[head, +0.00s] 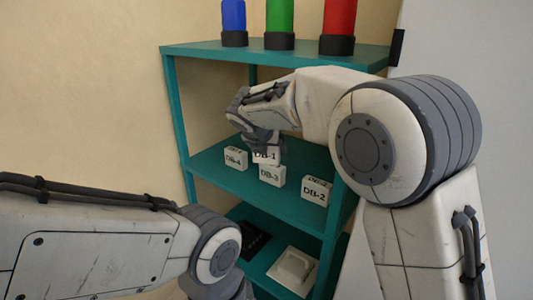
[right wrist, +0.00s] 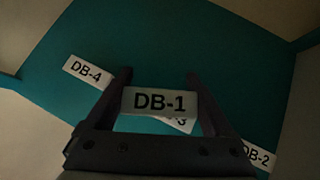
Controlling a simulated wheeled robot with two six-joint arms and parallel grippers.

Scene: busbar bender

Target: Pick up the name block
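The white name block DB-1 (head: 265,157) is between the fingers of my right gripper (head: 262,148), which points down over the middle teal shelf. In the right wrist view, block DB-1 (right wrist: 160,102) spans the gap between both fingers, and the gripper is shut on it. It appears raised in front of block DB-3 (head: 271,175), which it partly covers in the wrist view. Blocks DB-4 (head: 236,158) and DB-2 (head: 316,189) stand on the same shelf to either side. My left arm shows at lower left, but its gripper fingers are out of view.
The teal shelf unit (head: 205,163) has posts close to my right arm. Blue (head: 234,20), green (head: 280,22) and red (head: 338,22) cylinders stand on its top. A black item (head: 254,240) and a pale item (head: 293,268) lie on the lower shelf.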

